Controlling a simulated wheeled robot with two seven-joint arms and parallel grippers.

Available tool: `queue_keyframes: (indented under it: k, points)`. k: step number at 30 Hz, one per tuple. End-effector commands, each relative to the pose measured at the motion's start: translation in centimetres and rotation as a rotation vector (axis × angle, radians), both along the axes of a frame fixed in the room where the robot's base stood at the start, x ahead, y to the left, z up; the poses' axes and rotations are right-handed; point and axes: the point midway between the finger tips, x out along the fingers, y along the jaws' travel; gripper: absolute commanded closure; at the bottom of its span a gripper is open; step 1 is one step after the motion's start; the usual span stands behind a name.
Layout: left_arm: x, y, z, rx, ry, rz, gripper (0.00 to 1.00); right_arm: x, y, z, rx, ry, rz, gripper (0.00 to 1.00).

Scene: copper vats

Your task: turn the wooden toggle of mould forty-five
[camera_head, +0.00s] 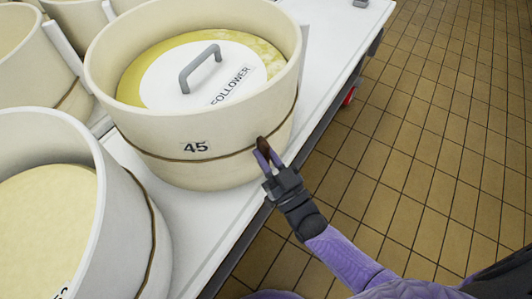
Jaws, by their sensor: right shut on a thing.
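Mould forty-five (225,150) is a cream round tub with a "45" label on its front and a dark cord around its wall. A white disc marked FOLLOWER (160,80) with a grey handle lies inside it on a yellow surface. The small brown wooden toggle (262,143) sits at the cord on the tub's right front side. My right gripper (264,156) reaches up from the lower right, its purple fingers shut on the toggle, which they partly hide. My left gripper is not in view.
Another cream mould (120,220) with yellow contents stands close at the lower left, and more moulds stand at the upper left. They share a white table (205,235). Its edge runs just beside my right gripper. Tiled floor (430,130) lies open to the right.

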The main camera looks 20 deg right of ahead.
Motion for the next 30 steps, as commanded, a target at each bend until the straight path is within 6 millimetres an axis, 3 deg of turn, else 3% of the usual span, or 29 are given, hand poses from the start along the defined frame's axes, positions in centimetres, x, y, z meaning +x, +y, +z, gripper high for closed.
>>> queue_keyframes:
  k: [7,8,12,22,30]
  points:
    - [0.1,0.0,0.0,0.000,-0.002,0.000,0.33,0.0,0.0,-0.1,0.001,0.004,0.001,1.00]
    - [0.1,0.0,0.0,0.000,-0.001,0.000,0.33,0.0,0.0,-0.1,0.001,0.004,0.001,0.77]
    - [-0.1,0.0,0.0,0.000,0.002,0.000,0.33,0.0,0.0,-0.1,0.000,0.003,0.000,0.47]
    - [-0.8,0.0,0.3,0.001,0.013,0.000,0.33,-0.5,-0.1,-0.2,-0.001,0.002,0.000,0.46]
    - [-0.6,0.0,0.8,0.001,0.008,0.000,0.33,-6.2,-1.7,-2.7,-0.002,0.006,0.001,0.46]
